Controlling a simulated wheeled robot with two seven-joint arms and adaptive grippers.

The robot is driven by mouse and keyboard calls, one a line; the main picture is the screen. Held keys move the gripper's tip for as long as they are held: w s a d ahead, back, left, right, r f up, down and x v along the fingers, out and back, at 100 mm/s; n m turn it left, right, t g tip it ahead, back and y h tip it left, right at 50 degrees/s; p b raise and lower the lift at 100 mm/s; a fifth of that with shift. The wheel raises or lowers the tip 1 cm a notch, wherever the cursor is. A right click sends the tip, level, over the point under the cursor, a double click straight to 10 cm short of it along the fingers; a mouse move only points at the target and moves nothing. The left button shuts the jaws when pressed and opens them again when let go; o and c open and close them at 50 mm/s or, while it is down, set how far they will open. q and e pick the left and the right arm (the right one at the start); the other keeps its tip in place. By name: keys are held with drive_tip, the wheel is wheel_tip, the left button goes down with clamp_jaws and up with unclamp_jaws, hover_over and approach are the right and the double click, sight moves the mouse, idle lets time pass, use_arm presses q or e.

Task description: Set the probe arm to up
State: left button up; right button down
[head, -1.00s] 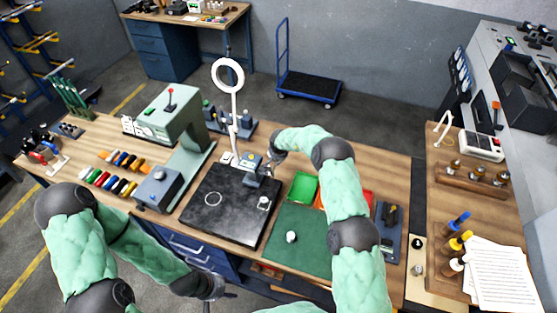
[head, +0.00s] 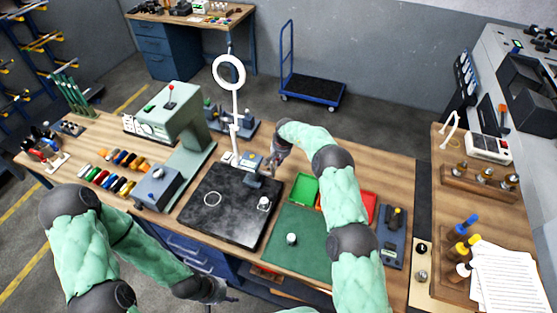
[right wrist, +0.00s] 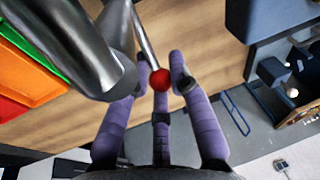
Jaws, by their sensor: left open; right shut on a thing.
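A thin metal rod with a red ball knob (right wrist: 160,79) lies between the fingers of my right gripper (right wrist: 163,84) in the right wrist view. The fingers are shut on it. I take it for the probe arm's lever; its far end runs up out of that view. In the head view my right gripper (head: 270,169) is at the back right corner of the black surface plate (head: 216,221), beside a small blue-grey device (head: 249,178). The rod itself is hidden or too small there. My left gripper (head: 212,291) is open and empty, low at the bench's front edge.
A ring lamp (head: 236,105) stands behind the plate. Green (head: 305,188) and red (head: 369,204) trays lie right of my right gripper, with a green mat (head: 300,245) in front. A grey-green press (head: 170,118) stands to the left.

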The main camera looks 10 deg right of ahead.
drive_tip(key=shift+w+r, duration=0.25)
drive_tip(key=shift+r, duration=0.1)
drive_tip(key=c, duration=1.1)
unclamp_jaws()
drive_tip(key=shift+f, duration=0.1)
drive_tip(key=shift+c, duration=0.2)
drive_tip(key=shift+f, duration=0.15)
drive_tip(key=shift+s, duration=0.1)
drive_tip(key=v, duration=1.2)
drive_tip(key=shift+f, duration=0.15)
